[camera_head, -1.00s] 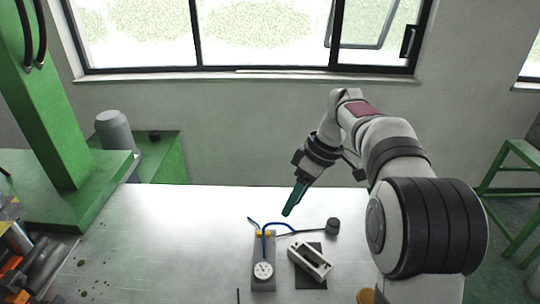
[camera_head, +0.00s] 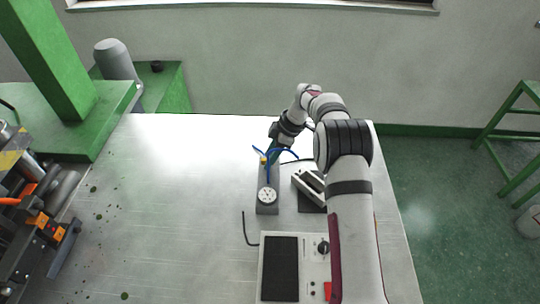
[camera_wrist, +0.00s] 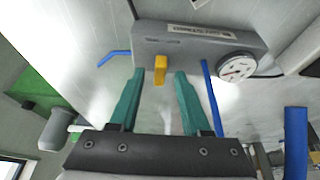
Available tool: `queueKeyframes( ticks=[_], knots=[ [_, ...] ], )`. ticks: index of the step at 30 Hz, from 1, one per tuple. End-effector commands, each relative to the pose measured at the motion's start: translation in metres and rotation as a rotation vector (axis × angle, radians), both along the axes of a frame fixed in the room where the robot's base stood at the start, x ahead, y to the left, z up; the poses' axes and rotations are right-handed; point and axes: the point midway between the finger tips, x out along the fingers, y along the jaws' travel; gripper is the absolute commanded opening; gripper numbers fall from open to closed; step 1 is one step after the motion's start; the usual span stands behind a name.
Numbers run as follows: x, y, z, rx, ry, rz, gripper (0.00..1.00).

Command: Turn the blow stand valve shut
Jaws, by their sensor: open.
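The blow stand (camera_head: 267,207) is a narrow grey block with a round white gauge (camera_head: 267,195) and blue tubes. Its small yellow valve handle (camera_head: 264,160) is at its far end. In the wrist view the grey stand (camera_wrist: 190,45) spans the top, and the yellow handle (camera_wrist: 160,68) points down toward my gripper. My gripper (camera_wrist: 160,74) is open, its teal fingertips on either side of the handle. I see a gap on each side; whether the handle is deep between the fingers I cannot tell. In the head view my gripper (camera_head: 271,157) is at the stand's far end, partly hidden.
A metal clamp-like block (camera_head: 309,187) on a dark pad lies right of the stand. A control box (camera_head: 279,268) with a dark panel stands in front. Blue tubing (camera_wrist: 296,140) passes near my gripper. The table's left middle (camera_head: 170,200) is clear.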

Motion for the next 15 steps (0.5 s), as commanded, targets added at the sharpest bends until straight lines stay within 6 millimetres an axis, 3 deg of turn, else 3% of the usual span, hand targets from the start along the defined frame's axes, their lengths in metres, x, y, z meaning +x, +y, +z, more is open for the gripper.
queueKeyframes(
  ticks=[8,15],
  knots=[
    [0.0001,0.0011,-0.0029,0.000,0.000,0.000,0.47],
    [0.0001,0.0009,-0.0027,-0.001,0.000,0.000,0.08]
  ],
)
